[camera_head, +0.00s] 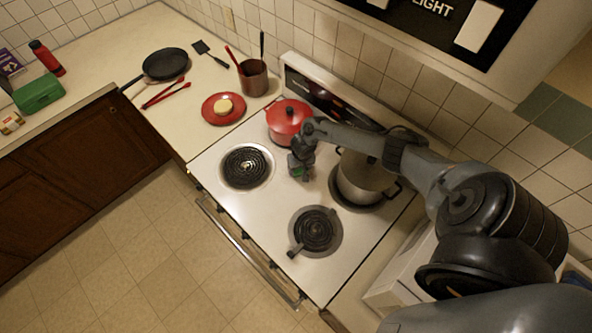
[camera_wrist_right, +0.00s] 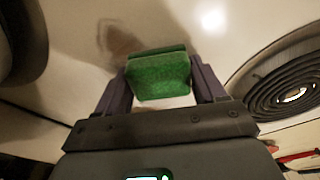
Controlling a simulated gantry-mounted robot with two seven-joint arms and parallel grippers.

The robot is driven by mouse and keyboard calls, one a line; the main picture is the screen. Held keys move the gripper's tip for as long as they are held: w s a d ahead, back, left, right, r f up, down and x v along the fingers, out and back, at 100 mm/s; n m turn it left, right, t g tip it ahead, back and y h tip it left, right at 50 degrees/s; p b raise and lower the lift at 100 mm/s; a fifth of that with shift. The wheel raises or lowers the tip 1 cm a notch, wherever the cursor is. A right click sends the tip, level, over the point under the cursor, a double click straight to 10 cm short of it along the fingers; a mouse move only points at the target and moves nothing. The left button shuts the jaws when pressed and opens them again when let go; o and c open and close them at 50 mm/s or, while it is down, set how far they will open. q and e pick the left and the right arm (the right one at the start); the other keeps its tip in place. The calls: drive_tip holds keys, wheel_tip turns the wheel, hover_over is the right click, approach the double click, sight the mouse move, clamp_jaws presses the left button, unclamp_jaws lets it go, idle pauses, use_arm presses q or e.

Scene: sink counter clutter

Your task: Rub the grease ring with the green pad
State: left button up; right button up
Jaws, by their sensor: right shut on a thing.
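My right gripper (camera_head: 299,172) reaches in from the right over the middle of the white stove top (camera_head: 262,215). It is shut on the green pad (camera_wrist_right: 160,76), whose two sides sit between the fingers in the right wrist view. Only a little of the pad shows green in the head view. A brownish smear, which looks like the grease ring (camera_wrist_right: 122,42), lies on the white surface just beyond the pad and to its left in the wrist view. I cannot tell whether the pad touches the surface. My left gripper is out of view.
A red pot (camera_head: 287,117) stands behind the gripper, and a large steel pot (camera_head: 362,182) stands close on its right. A red plate (camera_head: 222,109) and black pan (camera_head: 166,63) sit on the counter.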

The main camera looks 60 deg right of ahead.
drive_tip(key=shift+s+d, duration=0.2)
drive_tip(key=shift+d, duration=0.75)
drive_tip(key=shift+s+d, duration=0.2)
drive_tip(key=shift+d, duration=0.7)
drive_tip(key=shift+s+d+f+b, duration=0.1)
drive_tip(key=shift+s+d+b, duration=0.15)
drive_tip(key=shift+d, duration=0.6)
drive_tip(key=shift+s+d+f+b, duration=0.1)
drive_tip(key=shift+s+d+b, duration=0.1)
drive_tip(key=shift+d, duration=0.65)
drive_tip(key=shift+r, duration=0.1)
drive_tip(key=shift+s+r+p, duration=0.15)
drive_tip(key=shift+r+p, duration=0.15)
drive_tip(key=shift+r, duration=2.7)
drive_tip(key=shift+r, duration=0.1)
wheel_tip(320, 180, up, 3)
drive_tip(key=shift+f, duration=0.1)
